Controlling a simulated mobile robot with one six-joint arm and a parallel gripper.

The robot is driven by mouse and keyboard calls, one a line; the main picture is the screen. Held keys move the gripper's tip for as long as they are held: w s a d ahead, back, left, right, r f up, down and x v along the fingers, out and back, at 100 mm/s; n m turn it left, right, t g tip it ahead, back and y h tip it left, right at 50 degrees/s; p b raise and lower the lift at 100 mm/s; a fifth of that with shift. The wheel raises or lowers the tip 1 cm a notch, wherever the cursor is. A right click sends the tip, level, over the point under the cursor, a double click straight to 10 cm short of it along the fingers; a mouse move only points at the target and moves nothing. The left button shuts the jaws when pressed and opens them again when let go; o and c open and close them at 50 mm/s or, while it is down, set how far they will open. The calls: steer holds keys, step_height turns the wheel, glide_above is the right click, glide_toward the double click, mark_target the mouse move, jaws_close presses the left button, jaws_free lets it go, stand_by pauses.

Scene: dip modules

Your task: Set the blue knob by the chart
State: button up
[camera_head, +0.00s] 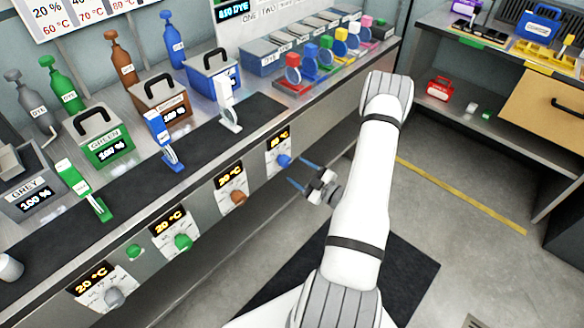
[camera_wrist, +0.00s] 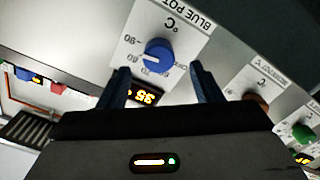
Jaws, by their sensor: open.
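The blue knob (camera_head: 284,161) is on the front panel of the counter, under a small orange temperature display (camera_head: 278,140). In the wrist view the blue knob (camera_wrist: 158,55) sits on a white dial plate marked BLUE POT, with a lit display (camera_wrist: 146,96) I cannot read surely. My gripper (camera_head: 301,174) is open in front of the panel. In the wrist view its fingers lie either side of the knob's line, apart from it. The chart (camera_head: 85,14) at the top left shows percentages and 60, 70 and 80 °C; its top is cut off.
Brown (camera_head: 238,197), green (camera_head: 183,242) and grey (camera_head: 114,297) knobs line the same panel to the left, with a separate green button (camera_head: 134,252). Blue, brown, green and grey dye pots stand above.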

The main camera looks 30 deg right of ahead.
steer(key=shift+v, duration=1.4)
steer(key=shift+a+r, duration=0.1)
steer(key=s+a+r+n+g+y, duration=0.3)
steer(key=a+r+n+g, duration=0.6)
steer(key=n, duration=0.7)
steer(key=s+a+r+n+g+y, duration=0.35)
steer(key=a+r+n+g, duration=0.35)
steer(key=a+r+n, duration=0.6)
steer(key=s+d+r+n+h+p, duration=0.1)
steer(key=s+r+n+h, duration=0.3)
steer(key=n, duration=1.2)
steer(key=s+d+r+n+t+h+p, duration=0.1)
steer(key=s+r+n+h, duration=0.4)
steer(key=n, duration=1.1)
steer(key=shift+s+d+t+h, duration=0.25)
steer(key=shift+s+h, duration=0.65)
steer(key=shift+h, duration=0.95)
